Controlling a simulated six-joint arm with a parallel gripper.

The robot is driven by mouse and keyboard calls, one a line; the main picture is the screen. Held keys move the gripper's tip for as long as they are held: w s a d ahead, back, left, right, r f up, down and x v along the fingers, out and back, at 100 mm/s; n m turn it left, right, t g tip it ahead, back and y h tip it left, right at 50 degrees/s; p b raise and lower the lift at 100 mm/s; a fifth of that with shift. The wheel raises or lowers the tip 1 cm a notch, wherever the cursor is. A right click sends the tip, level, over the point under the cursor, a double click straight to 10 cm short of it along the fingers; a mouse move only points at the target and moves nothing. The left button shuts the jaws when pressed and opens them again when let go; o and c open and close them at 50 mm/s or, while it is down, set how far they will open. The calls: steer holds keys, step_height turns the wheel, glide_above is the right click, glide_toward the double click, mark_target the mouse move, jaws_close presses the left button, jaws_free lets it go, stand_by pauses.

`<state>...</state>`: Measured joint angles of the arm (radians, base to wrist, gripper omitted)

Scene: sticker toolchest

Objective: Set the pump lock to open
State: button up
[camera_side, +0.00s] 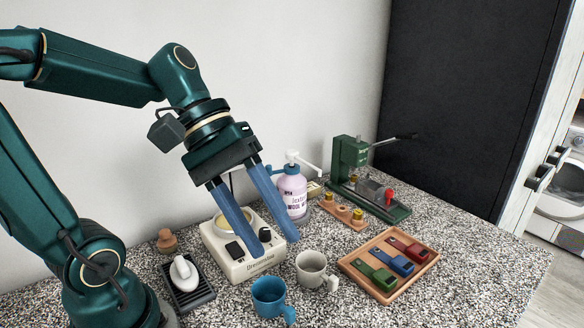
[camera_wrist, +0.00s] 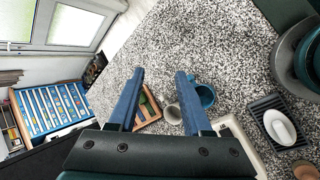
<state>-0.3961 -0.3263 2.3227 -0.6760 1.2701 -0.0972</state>
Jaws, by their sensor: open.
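A lavender pump bottle (camera_side: 293,198) with a printed label stands upright on the speckled worktop. Its white pump head (camera_side: 293,157) has a nozzle pointing to the right, above a blue-grey collar (camera_side: 292,169). The lock's setting is too small to read. My gripper (camera_side: 276,246) is open and empty, with its long blue fingers angled down in front and left of the bottle. The fingers reach over the right edge of a cream appliance and are apart from the bottle. In the wrist view the open fingers (camera_wrist: 160,72) show nothing between their tips but worktop; the bottle is not seen there.
The cream appliance (camera_side: 224,258) stands below my gripper, with a blue mug (camera_side: 268,296) and a grey mug (camera_side: 311,268) in front. A wooden tray (camera_side: 365,283) holds coloured pieces at right. A green press (camera_side: 352,160) stands behind the bottle's right. Worktop at front right is clear.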

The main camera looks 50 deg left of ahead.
steer(key=w+a+r+n+t+h, duration=0.2)
steer(key=w+a+n+t+h, duration=0.15)
steer(key=w+n, duration=0.3)
steer(key=n+t+y, duration=0.8)
steer(key=n+t, duration=0.4)
steer(key=n, duration=0.8)
glide_above(269, 166)
steer(key=s+a, duration=0.1)
steer(key=s, duration=0.4)
steer(key=shift+m, duration=0.35)
step_height(269, 166, down, 9)
steer(key=shift+f, duration=0.2)
steer(key=shift+w+d, duration=0.25)
steer(key=shift+w, duration=1.05)
steer(key=shift+w+d, duration=0.2)
steer(key=shift+w, duration=1.05)
steer(key=shift+c, duration=0.3)
jaws_close()
